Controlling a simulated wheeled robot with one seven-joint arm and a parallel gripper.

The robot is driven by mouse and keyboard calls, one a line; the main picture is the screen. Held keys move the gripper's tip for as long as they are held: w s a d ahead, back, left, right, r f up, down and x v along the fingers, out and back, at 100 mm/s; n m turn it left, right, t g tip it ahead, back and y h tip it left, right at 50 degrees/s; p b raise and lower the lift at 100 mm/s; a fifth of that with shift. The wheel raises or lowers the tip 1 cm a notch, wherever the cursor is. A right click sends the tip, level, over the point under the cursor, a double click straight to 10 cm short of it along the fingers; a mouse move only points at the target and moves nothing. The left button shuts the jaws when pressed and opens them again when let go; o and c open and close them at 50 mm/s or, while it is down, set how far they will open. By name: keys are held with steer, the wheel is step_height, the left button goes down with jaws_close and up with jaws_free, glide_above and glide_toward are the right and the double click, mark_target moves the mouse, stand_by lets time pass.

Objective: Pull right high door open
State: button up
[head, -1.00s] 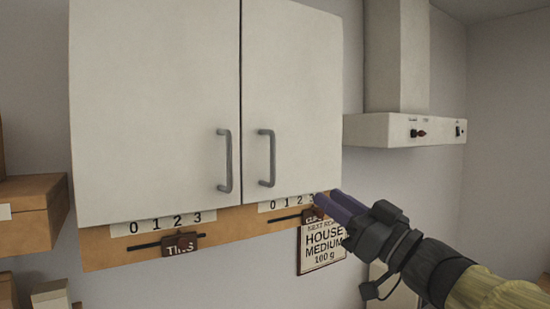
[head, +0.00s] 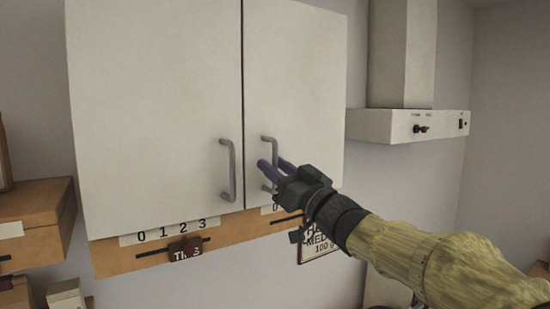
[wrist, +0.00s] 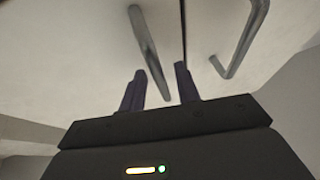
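The right high door (head: 295,80) is a white cabinet door and looks shut. Its grey bar handle (head: 275,148) is upright near the door's left edge. My gripper (head: 273,163) is at this handle, with its two purple fingers pointing at the door. In the wrist view the fingers are apart, and a handle bar (wrist: 148,55) lies between them with gaps on both sides. My gripper is open. The lower part of the right handle is partly hidden by my gripper in the head view.
The left door (head: 155,100) is shut, with its own handle (head: 228,170) close beside my gripper. A white hood (head: 408,125) juts out at the right. Wooden boxes (head: 35,220) stand at the left. A numbered strip (head: 170,231) runs below the doors.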

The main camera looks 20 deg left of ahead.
steer(key=shift+w+a+r, duration=0.1)
steer(key=shift+a, duration=0.15)
steer(key=shift+d, duration=0.1)
jaws_close()
